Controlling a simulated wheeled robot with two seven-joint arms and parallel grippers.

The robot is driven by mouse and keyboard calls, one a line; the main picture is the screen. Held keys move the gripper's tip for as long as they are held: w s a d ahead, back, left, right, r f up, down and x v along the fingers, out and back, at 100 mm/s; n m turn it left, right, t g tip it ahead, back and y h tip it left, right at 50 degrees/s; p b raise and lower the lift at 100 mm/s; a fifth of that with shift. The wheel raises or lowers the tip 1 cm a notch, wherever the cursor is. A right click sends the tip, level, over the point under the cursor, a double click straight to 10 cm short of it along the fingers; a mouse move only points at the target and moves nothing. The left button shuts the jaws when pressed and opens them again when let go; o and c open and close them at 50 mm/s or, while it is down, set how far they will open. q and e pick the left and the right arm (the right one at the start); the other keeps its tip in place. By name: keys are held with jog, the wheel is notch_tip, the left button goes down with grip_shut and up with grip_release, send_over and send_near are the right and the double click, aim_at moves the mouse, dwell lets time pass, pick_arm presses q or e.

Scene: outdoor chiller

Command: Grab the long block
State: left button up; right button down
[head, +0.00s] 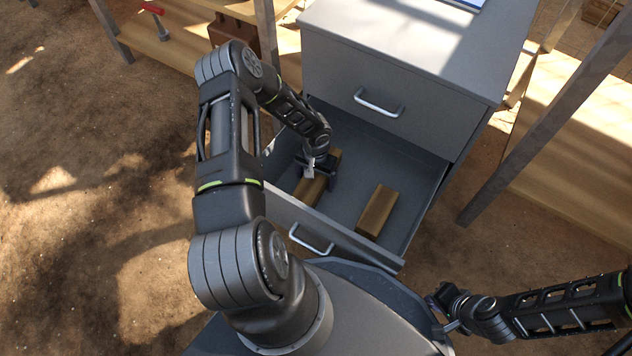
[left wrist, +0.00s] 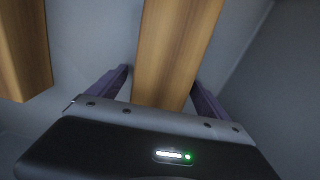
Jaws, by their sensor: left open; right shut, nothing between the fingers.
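The long wooden block (head: 310,190) lies in the open lower drawer, towards its left side. In the left wrist view the long block (left wrist: 178,50) runs up out of the frame between the two fingers. My left gripper (head: 319,171) is open, reaching down into the drawer with its fingers on either side of this block; small gaps show beside it. A shorter wooden block (head: 377,211) lies apart to the right in the drawer; it also shows at the left in the left wrist view (left wrist: 22,50). My right gripper (head: 446,308) is shut and empty, outside the drawer at lower right.
The grey drawer (head: 345,240) is pulled out from the grey cabinet (head: 400,60), with its walls and front around both blocks. The upper drawer with a handle (head: 379,103) is shut. Wooden benches (head: 580,150) stand on both sides. Bare drawer floor lies between the blocks.

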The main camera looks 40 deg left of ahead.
pick_arm(q)
jog(key=shift+f, duration=0.2)
dwell(0.5)
grip_shut()
dwell(0.8)
